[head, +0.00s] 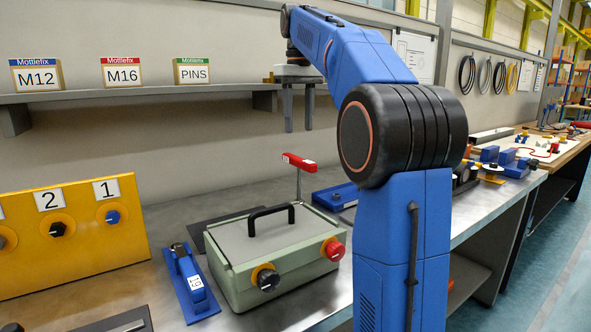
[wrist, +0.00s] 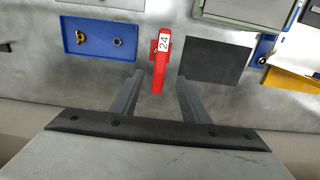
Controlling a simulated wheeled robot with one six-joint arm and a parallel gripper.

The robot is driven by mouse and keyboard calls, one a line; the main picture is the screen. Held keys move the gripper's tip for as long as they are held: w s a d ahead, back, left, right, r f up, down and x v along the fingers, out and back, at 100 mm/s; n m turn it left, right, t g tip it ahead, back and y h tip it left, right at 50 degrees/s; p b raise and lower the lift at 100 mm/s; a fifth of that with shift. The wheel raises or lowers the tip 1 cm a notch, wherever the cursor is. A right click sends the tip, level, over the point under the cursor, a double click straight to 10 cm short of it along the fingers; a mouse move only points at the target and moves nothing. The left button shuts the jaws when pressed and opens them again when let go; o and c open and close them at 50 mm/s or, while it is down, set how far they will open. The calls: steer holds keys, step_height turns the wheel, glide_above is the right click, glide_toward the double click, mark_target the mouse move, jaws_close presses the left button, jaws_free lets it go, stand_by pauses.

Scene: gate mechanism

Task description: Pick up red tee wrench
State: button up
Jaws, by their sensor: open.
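The red tee wrench (head: 298,161) stands upright behind the green box, its red handle on top of a thin grey shaft. In the wrist view its handle (wrist: 160,70), with a white label reading 24, lies between the two fingers as seen from above. My gripper (head: 298,128) is open and empty, with its fingers pointing down above the wrench handle. In the wrist view my gripper (wrist: 159,80) shows one finger on each side of the handle, with gaps on both sides. The foot of the shaft is hidden in the head view.
The green box (head: 275,257) with a black handle and knobs stands in front of the wrench. The wall shelf (head: 150,92) with label signs runs behind. A yellow panel (head: 85,262) stands left.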

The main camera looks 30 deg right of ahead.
mark_target(299, 184)
step_height(299, 184, down, 15)
steer(key=shift+f, duration=0.2)
jaws_close()
stand_by(0.6)
